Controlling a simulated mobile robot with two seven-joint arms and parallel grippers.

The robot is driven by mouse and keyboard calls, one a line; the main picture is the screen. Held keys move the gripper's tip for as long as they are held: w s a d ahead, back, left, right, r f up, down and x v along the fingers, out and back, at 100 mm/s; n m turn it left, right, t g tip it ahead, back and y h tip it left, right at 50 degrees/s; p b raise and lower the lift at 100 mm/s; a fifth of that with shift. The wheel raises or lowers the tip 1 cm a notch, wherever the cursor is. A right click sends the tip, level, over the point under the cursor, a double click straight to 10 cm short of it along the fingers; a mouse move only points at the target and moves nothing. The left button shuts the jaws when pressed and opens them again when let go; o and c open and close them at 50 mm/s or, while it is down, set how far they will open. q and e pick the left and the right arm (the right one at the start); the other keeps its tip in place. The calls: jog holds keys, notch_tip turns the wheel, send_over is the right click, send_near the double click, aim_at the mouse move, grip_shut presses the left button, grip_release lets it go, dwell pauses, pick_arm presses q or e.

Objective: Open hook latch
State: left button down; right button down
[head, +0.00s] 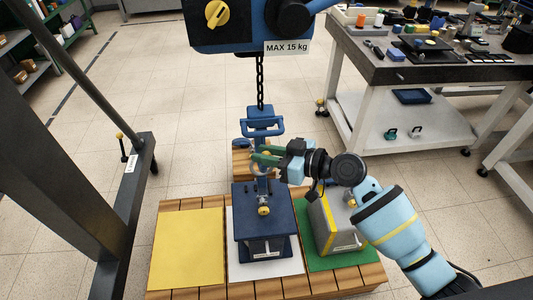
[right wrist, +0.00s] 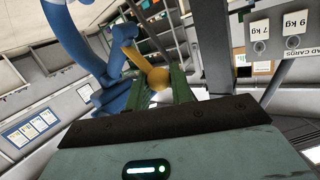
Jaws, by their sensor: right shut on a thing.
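A blue hook block (head: 261,114) hangs on the chain over a dark blue box (head: 246,205). In the right wrist view the curved blue hook (right wrist: 72,40) fills the upper left, with a yellow latch (right wrist: 131,53) ending in a round knob (right wrist: 158,79). My right gripper (head: 257,157) reaches in from the right with its green fingers at the hook. The right wrist view shows the fingers (right wrist: 160,88) shut on the latch at its knob. The fingers partly hide the hook in the head view. My left gripper is out of view.
The blue box stands on a white mat (head: 290,284) on a wooden pallet. A yellow mat (head: 188,250) is bare at left. A grey box with yellow edges (head: 334,225) stands on a green mat at right. The hoist body (head: 235,30) is above; a workbench (head: 420,75) stands behind right.

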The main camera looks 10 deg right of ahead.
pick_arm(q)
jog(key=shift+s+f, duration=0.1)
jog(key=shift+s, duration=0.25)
pick_arm(e)
jog(key=shift+w+r, duration=0.15)
jog(key=shift+r, duration=0.2)
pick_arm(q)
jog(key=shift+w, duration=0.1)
pick_arm(e)
jog(key=c, duration=1.4)
grip_release()
jog(key=shift+f, duration=0.1)
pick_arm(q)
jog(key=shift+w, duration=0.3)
pick_arm(e)
jog(key=shift+o, duration=0.6)
jog(key=shift+f, duration=0.15)
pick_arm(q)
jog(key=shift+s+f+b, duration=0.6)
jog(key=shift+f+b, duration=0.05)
pick_arm(e)
jog(key=v, duration=0.8)
